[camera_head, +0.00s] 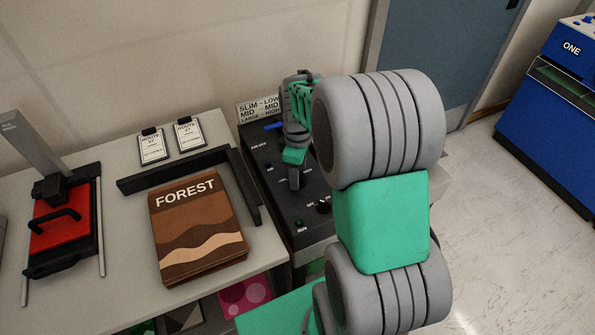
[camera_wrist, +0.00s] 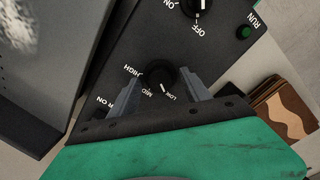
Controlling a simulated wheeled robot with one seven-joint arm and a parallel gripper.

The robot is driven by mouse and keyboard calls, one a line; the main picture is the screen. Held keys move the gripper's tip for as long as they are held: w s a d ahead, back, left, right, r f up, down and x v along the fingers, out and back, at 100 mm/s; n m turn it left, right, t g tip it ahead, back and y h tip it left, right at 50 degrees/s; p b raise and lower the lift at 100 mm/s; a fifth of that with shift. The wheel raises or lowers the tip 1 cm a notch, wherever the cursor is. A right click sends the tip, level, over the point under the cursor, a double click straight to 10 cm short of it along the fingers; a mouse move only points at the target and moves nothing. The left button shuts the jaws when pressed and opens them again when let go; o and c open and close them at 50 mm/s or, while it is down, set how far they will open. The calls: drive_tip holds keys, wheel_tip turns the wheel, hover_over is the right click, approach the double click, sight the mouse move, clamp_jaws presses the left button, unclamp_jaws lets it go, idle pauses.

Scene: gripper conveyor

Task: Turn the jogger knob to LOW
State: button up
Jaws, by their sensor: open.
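The jogger knob (camera_wrist: 161,79) is a round black knob on the dark control panel (camera_wrist: 130,45), with HIGH, MID and LOW labels around it. A small pale mark shows on its lower side, but I cannot tell its exact setting. My gripper (camera_wrist: 164,82) is open in the wrist view, with one finger on each side of the knob; contact is unclear.
An ON/OFF knob (camera_wrist: 198,6) and a green RUN button (camera_wrist: 243,32) are on the same panel. A sign (camera_head: 259,109) reads SLIM-LOW, MID-MID, LARGE-HIGH. A brown FOREST book (camera_head: 195,225) lies left of the panel, beside a black guide rail (camera_head: 246,190).

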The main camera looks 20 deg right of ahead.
wheel_tip(320, 180, up, 8)
drive_tip(key=shift+f+b, duration=0.1)
drive_tip(key=shift+b, duration=0.2)
idle(0.3)
